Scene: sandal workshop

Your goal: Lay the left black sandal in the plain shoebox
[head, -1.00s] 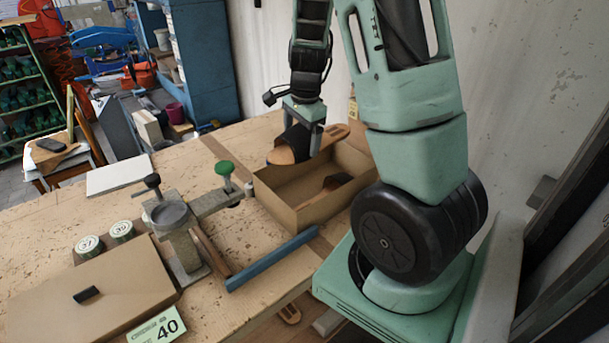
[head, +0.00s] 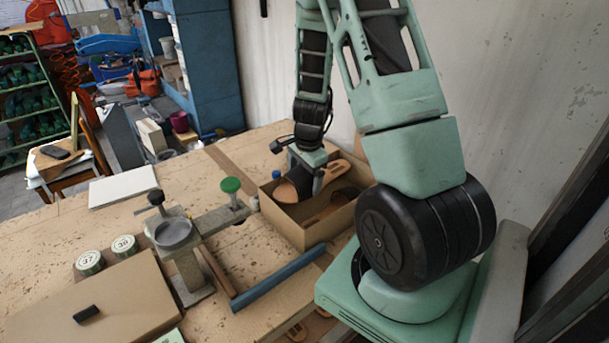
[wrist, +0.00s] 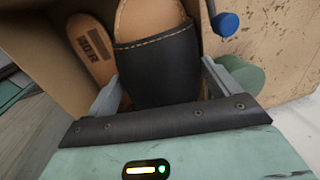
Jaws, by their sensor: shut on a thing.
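My gripper (head: 312,182) is shut on a black sandal (head: 287,192) with a tan sole, its fingers on either side of the wide black strap. In the wrist view the strap (wrist: 155,72) lies between the jaws. The plain brown shoebox (head: 326,226) is open on the bench, and the held sandal is low at its opening, partly inside; whether it touches the bottom is hidden. A second sandal (head: 318,212) lies in the box. Its tan sole (wrist: 92,45), with a dark size mark, shows beside the held one in the wrist view.
A metal stand with a green knob (head: 230,185) is left of the box. A blue bar (head: 278,277) lies in front. A closed brown box (head: 95,305), two round tins (head: 90,262) and a white board (head: 122,185) are farther left. A wall is behind.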

